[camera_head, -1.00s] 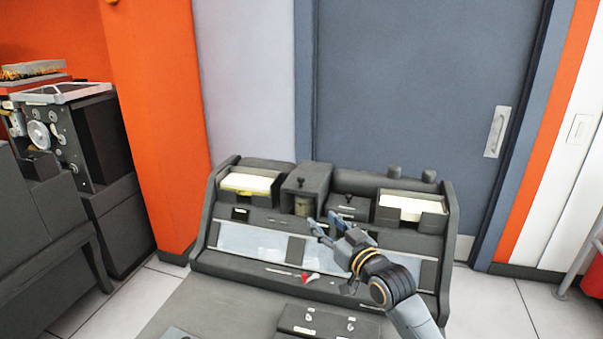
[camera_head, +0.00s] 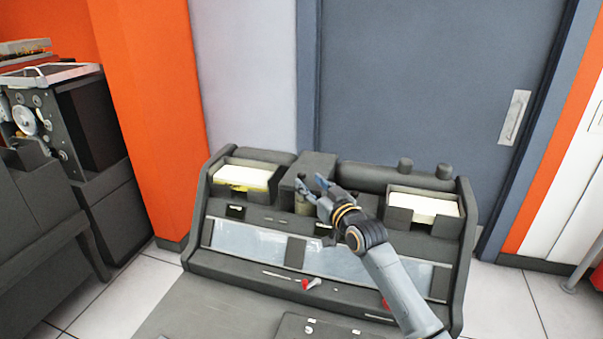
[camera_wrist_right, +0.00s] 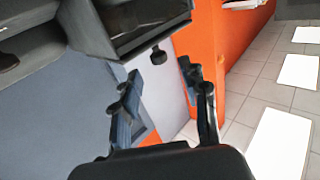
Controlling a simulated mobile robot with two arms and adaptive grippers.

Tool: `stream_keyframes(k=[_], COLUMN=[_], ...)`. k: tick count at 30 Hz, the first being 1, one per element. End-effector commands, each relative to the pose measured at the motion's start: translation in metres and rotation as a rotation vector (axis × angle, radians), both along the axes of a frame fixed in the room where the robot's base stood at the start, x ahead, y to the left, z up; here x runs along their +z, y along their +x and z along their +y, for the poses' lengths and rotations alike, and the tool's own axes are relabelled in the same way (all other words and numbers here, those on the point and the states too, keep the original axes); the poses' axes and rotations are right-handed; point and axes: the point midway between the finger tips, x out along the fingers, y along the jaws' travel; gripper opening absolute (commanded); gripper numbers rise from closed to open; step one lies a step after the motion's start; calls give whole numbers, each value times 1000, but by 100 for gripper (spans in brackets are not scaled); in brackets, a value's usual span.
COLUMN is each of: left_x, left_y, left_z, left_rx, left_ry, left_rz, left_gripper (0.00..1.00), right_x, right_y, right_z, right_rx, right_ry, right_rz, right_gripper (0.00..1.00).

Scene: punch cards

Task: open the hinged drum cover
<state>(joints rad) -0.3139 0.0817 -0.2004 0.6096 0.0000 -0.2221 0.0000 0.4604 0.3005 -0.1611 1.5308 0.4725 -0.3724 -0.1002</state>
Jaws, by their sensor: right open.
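The drum cover (camera_head: 318,163) is a dark box-like hood at the back middle of the grey machine. I see no contact. My left gripper is not in view.
The machine holds a left card tray (camera_head: 243,177) and a right card tray (camera_head: 425,205). A red-tipped lever (camera_head: 310,284) sits on its front. A grey door (camera_head: 430,80) stands behind. Another dark machine (camera_head: 60,115) is at the left, apart from this one.

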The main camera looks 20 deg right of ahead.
Motion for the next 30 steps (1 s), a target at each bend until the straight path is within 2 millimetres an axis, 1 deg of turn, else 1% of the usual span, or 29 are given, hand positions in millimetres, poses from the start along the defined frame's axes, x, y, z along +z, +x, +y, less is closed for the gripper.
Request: stream_keyframes(k=[1,3,9,15,23,24,26,27,30], left_x=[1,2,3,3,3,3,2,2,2], left_y=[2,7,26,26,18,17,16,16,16], left_z=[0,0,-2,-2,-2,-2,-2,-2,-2], left_rx=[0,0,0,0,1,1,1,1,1], left_ry=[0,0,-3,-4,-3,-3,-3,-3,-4], left_rz=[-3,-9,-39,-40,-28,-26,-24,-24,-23], left_gripper=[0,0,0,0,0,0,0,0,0], right_x=[2,1,1,0,0,0,0,0,0], right_y=[11,23,47,57,58,58,58,58,58], right_z=[2,5,9,11,12,12,11,11,11], right_rx=[0,0,1,1,1,0,0,0,0], right_ry=[1,2,1,0,0,0,0,0,0], right_rz=[-2,-1,-1,-1,-1,-1,-1,-1,-1], right_gripper=[44,44,44,44,44,40,28,20,0])
